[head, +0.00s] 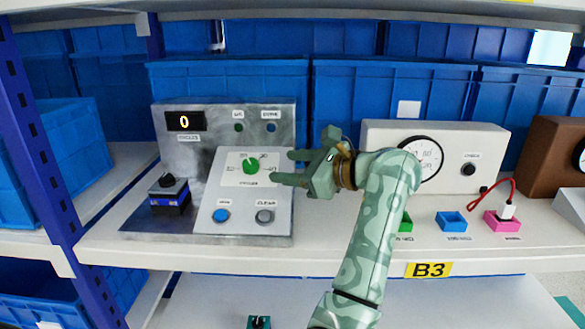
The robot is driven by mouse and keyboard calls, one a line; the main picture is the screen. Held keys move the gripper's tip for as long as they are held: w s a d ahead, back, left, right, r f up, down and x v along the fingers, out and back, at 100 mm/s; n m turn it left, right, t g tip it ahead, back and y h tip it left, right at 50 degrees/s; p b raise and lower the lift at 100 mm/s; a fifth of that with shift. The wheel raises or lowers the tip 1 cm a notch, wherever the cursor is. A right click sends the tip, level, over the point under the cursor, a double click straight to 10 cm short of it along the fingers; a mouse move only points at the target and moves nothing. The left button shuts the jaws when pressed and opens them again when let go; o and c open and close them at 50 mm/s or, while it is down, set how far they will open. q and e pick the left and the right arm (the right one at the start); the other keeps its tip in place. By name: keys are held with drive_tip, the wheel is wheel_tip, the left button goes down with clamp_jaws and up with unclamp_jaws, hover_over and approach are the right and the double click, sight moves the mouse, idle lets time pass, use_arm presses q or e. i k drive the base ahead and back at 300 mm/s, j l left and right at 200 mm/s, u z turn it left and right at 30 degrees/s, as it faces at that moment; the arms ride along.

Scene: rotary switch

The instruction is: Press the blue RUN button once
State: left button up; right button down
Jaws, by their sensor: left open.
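The blue RUN button (221,215) is at the lower left of the sloped white panel (235,232) on a grey metal control box. A green rotary knob (250,165) with a dial around it sits above, and a grey CLEAR button (264,216) sits to the right of the blue one. My left gripper (281,167) is open and empty, its two fingers pointing left toward the knob. Its fingertips are just right of the dial, above and to the right of the blue button. I cannot tell its gap to the panel. My right gripper is not in view.
The box's display (184,121) reads 0, and two dark lamps are to its right. A black and blue block (170,194) stands left of the panel. A white gauge box (469,150) is behind my arm. Blue bins (230,80) line the back; a blue post (40,150) is at left.

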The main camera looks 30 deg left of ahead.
sight(221, 214)
drive_tip(key=l, duration=0.35)
drive_tip(key=k, duration=1)
